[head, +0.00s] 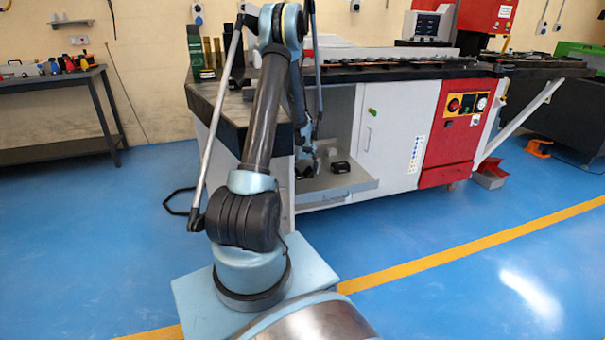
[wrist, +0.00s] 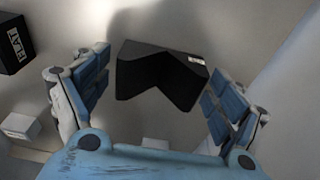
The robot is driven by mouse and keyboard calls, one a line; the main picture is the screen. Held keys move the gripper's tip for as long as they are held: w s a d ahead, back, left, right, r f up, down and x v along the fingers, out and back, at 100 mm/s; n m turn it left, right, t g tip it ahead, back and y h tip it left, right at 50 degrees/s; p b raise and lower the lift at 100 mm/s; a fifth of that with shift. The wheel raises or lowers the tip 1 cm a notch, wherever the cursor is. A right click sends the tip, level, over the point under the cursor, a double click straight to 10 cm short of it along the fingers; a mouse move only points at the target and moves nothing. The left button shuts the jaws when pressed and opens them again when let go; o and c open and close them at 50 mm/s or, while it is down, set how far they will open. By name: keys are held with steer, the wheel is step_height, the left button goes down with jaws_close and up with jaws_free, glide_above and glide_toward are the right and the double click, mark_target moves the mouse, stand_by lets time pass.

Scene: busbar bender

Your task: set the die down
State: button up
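A black die with a V-shaped notch (wrist: 150,65) and a small white label lies on the pale shelf surface in the wrist view. My gripper (wrist: 158,85) is open, with one blue-padded finger on each side of this die. A gap shows between the left finger and the die; the right finger is very close to it, and I cannot tell if they touch. In the head view my gripper (head: 306,166) is low inside the open bay of the bench, over the shelf (head: 335,187). The notched die is hard to make out there.
A black block labelled FLAT (wrist: 14,42) and a small white block (wrist: 20,125) are left in the wrist view. A black block (head: 340,167) sits on the shelf in the head view. A white cabinet door (head: 388,135) stands right of the bay.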

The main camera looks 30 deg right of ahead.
mark_target(305, 178)
stand_by(0.3)
step_height(305, 178, up, 12)
steer(key=s, duration=0.1)
steer(key=shift+s+a, duration=0.2)
steer(key=shift+s, duration=0.2)
stand_by(0.7)
